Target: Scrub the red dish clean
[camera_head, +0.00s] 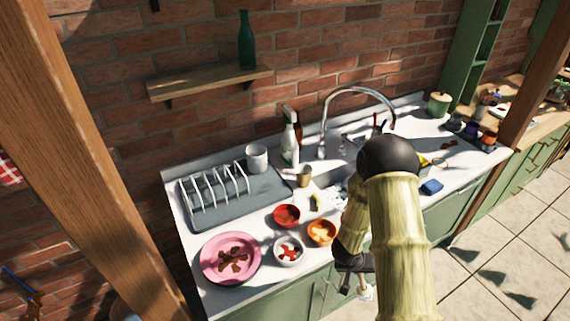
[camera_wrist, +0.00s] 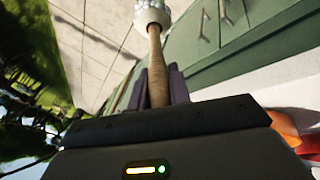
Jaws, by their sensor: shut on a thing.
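The red dish (camera_head: 287,216) is a small bowl on the white counter, with darker patches inside. My gripper (camera_head: 358,274) is in front of the counter's front edge, to the right of and nearer than the red dish. It is shut on a dish brush (camera_wrist: 157,68) with a wooden handle and a white bristle head. The bristle head also shows low in the head view (camera_head: 366,293), apart from every dish. In the wrist view, the fingers (camera_wrist: 160,86) stand around the handle, partly hidden by the gripper body.
A pink plate (camera_head: 212,260) with brown stains, a white bowl (camera_head: 288,261) and an orange bowl (camera_head: 321,242) stand near the red dish. A rack (camera_head: 220,187) on a grey mat, a spray bottle (camera_head: 290,145) and the faucet (camera_head: 340,93) are behind. My arm hides part of the sink.

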